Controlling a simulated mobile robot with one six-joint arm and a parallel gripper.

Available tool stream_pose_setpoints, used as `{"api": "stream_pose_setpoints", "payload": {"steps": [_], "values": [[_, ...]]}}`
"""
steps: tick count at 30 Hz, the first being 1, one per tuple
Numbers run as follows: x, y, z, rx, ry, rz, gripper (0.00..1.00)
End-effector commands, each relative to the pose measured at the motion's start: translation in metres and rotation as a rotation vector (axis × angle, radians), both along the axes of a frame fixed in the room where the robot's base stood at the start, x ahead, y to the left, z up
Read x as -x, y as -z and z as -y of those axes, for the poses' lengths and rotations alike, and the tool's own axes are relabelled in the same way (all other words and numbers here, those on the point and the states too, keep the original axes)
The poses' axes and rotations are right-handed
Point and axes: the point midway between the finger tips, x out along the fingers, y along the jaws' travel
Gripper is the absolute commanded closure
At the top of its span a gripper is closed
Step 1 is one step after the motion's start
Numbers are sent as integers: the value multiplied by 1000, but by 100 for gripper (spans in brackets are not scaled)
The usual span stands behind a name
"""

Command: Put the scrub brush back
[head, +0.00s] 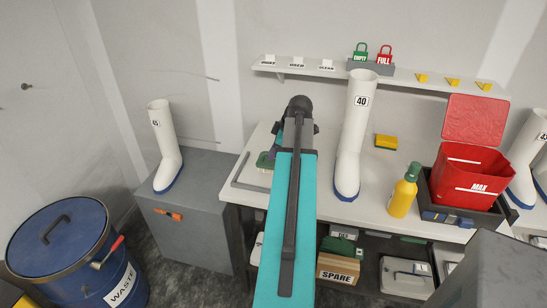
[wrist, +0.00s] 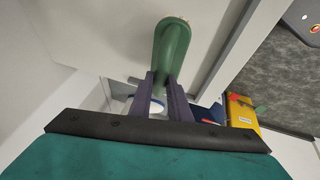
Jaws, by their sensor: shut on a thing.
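The scrub brush (head: 265,161) shows in the head view as a green block with a pale underside, just left of my arm at the bench's left end. In the wrist view its rounded green handle (wrist: 172,48) lies between the fingers. My gripper (wrist: 163,88) is shut on it. In the head view my teal arm hides most of the gripper and part of the brush. I cannot tell whether the brush touches the bench. A grey angled edging (head: 241,172) lies on the bench top left of the brush.
A white boot (head: 349,145) stands close right of my arm. Further right are a yellow sponge (head: 386,141), a yellow bottle (head: 402,195) and a red bin (head: 465,177) in a dark tray. A wall shelf (head: 400,77) runs above. A grey cabinet (head: 200,205) stands left.

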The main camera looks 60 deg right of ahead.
Motion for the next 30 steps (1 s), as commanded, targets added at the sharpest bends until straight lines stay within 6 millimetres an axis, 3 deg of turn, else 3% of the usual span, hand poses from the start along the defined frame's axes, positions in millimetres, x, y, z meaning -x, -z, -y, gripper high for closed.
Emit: {"api": "stream_pose_setpoints", "payload": {"steps": [9, 20, 21, 24, 30], "values": [[0, 23, 0, -1, 1, 0, 100], [0, 27, 0, 0, 1, 0, 100], [0, 27, 0, 0, 1, 0, 80], [0, 27, 0, 0, 1, 0, 65], [1, 27, 0, 0, 1, 0, 65]]}}
